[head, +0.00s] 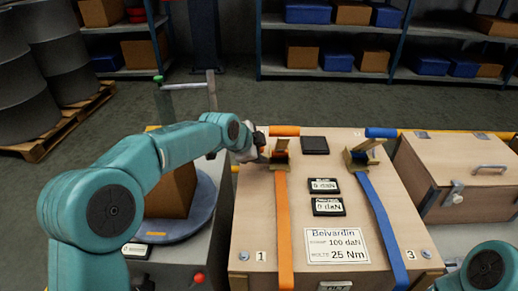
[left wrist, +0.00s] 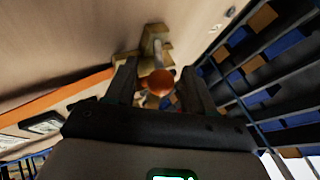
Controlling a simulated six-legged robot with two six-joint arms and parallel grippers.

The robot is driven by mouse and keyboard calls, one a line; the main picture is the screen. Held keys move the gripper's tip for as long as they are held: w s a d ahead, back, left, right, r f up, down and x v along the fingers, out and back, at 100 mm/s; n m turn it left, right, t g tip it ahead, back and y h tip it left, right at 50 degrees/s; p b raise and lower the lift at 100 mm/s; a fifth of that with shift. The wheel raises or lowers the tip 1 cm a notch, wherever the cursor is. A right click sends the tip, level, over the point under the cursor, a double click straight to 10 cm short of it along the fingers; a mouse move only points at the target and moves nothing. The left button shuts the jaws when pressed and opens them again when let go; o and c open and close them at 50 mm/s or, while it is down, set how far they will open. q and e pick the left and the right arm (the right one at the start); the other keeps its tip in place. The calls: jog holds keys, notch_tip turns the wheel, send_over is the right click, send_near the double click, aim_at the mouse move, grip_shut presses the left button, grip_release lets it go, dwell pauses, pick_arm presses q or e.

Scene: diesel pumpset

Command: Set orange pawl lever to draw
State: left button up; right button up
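The orange ratchet (head: 280,158) sits on the crate top, with an orange strap (head: 284,220) running toward me. My left gripper (head: 255,146) is just left of this ratchet, its fingertips partly hidden by my arm. In the left wrist view, a round orange knob (left wrist: 160,82) on a metal stem, apparently the pawl lever's, lies between the fingers of the left gripper (left wrist: 160,85). The fingers are apart, with gaps beside the knob; I see no firm grip. An orange handle bar (head: 285,130) lies behind the ratchet. My right gripper is not in view.
A second ratchet (head: 364,156) with a blue strap (head: 383,220) and blue handle (head: 381,132) stands to the right. Small displays (head: 327,206) sit between the straps. A wooden case (head: 460,165) is at right; shelves (head: 330,60) stand behind.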

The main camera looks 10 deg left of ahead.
pick_arm(q)
jog(key=p+v, duration=0.2)
jog(key=v, duration=1.4)
jog(key=shift+a+r+p, duration=0.1)
jog(key=shift+r+p, duration=0.1)
jog(key=shift+p, duration=0.15)
